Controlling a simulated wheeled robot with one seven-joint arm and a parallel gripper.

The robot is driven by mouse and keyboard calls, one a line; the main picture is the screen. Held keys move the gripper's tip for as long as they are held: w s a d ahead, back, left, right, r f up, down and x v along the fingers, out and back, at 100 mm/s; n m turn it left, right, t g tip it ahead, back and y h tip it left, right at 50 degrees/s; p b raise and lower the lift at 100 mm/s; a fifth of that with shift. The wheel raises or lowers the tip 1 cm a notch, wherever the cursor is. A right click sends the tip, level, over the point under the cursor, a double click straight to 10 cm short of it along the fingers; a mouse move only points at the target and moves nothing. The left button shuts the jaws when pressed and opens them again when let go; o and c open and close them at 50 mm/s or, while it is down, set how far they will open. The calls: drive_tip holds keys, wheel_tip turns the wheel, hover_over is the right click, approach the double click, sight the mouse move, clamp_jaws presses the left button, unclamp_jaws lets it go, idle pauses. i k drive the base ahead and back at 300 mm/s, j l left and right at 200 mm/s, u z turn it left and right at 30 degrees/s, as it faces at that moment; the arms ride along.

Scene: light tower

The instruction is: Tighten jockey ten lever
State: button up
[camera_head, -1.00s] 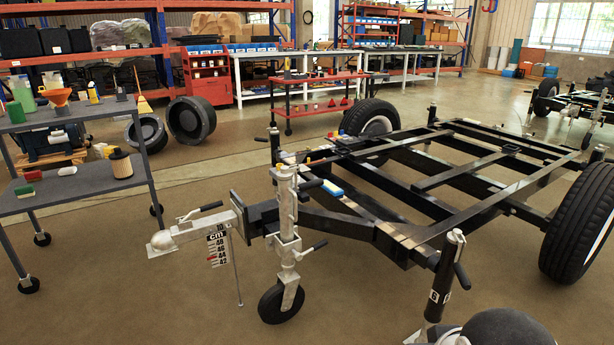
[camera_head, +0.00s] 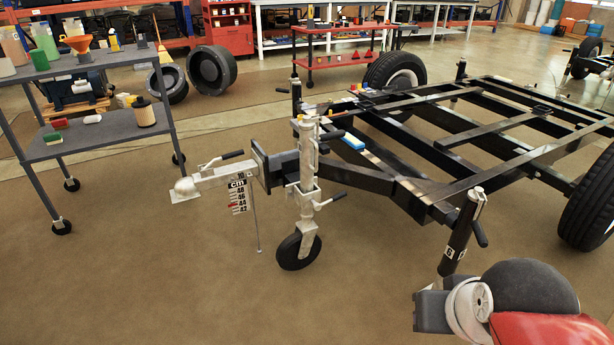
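The jockey wheel post (camera_head: 307,165) stands upright at the front of the trailer frame, its black wheel (camera_head: 297,251) on the floor. A short lever with a black handle (camera_head: 334,199) sticks out to the right from the clamp low on the post, pointing slightly up. A second black handle (camera_head: 331,135) is at the top of the post. I cannot tell how tight the clamp is. Part of my arm (camera_head: 520,300) shows at the bottom right, well apart from the post; my gripper's fingers are not in view.
The silver coupling (camera_head: 205,180) and a hanging height scale (camera_head: 238,194) are left of the post. The black trailer frame (camera_head: 375,181) extends to the right; a black corner leg (camera_head: 460,232) stands between my arm and the frame. A grey cart (camera_head: 105,133) is at left. Front floor is open.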

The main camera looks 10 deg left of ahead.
sight(317, 206)
drive_tip(key=i+j+z, duration=0.1)
drive_tip(key=i+z, duration=0.15)
drive_tip(key=i, duration=0.3)
drive_tip(key=i+j+z, duration=0.25)
drive_tip(key=i, duration=0.3)
